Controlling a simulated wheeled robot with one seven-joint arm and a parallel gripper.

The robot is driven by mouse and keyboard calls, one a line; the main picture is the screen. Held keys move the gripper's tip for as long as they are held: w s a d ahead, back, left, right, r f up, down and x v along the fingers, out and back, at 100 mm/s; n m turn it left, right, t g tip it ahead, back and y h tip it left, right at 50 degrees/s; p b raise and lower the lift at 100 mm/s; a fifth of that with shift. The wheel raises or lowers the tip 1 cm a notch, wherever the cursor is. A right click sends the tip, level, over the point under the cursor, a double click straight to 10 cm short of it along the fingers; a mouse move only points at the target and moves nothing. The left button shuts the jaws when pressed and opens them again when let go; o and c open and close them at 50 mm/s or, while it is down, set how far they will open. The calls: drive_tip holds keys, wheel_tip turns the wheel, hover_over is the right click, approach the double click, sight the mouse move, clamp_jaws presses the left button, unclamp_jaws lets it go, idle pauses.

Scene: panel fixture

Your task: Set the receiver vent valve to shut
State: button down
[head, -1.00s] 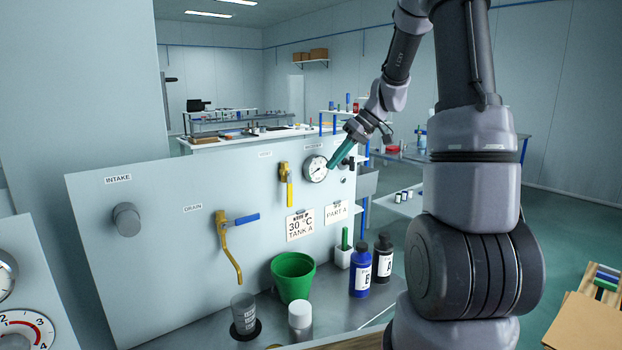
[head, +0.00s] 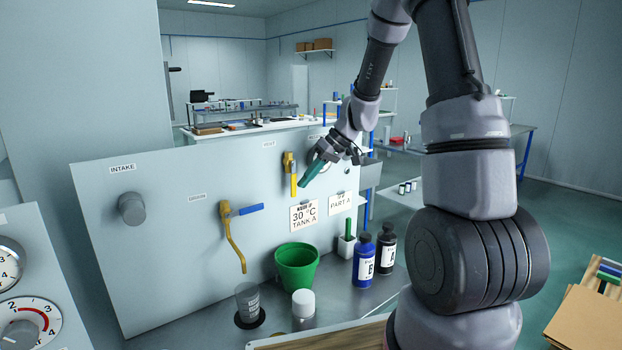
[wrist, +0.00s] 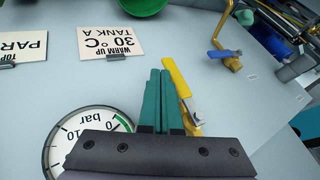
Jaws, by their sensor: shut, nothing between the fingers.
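The vent valve (head: 289,160) is on the panel under a small label that appears to read VENT. Its yellow lever (head: 293,184) hangs straight down. In the wrist view, which is upside down, the lever (wrist: 176,77) lies just right of my fingers, with the silver valve body (wrist: 193,106) at its base. My gripper (head: 303,184) has teal fingers, shut and empty, just right of the lever in the head view. The fingers (wrist: 160,72) run nearly alongside the lever; I cannot tell whether they touch it.
A pressure gauge (wrist: 62,140) is beside the valve, mostly hidden by my gripper in the head view. A drain valve with blue lever (head: 250,209) and an intake knob (head: 132,208) are to the left. A green bucket (head: 297,268) and bottles (head: 364,260) stand below.

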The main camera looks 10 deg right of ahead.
sight(294, 186)
drive_tip(key=shift+s+a+f+y, duration=0.15)
drive_tip(key=shift+a+f+y, duration=0.05)
drive_tip(key=shift+y, duration=0.3)
idle(0.3)
drive_tip(key=y, duration=0.1)
drive_tip(key=a+y, duration=0.1)
drive_tip(key=m+g+y, duration=0.1)
drive_tip(key=shift+s+a+f, duration=0.15)
drive_tip(key=shift+s+f, duration=0.1)
drive_tip(key=shift+f, duration=0.1)
drive_tip(key=a+y, duration=0.1)
drive_tip(key=y, duration=0.1)
drive_tip(key=a+m+g+y, duration=0.1)
drive_tip(key=y, duration=0.1)
drive_tip(key=shift+s, duration=0.4)
drive_tip(key=a+m+y, duration=0.1)
drive_tip(key=y, duration=0.1)
drive_tip(key=s+a+r+m+y, duration=0.1)
drive_tip(key=y, duration=0.1)
drive_tip(key=a+r+m+y, duration=0.1)
drive_tip(key=y, duration=0.2)
drive_tip(key=shift+s+a+r+t, duration=0.1)
drive_tip(key=shift+s+a+t, duration=0.15)
drive_tip(key=shift+t, duration=0.15)
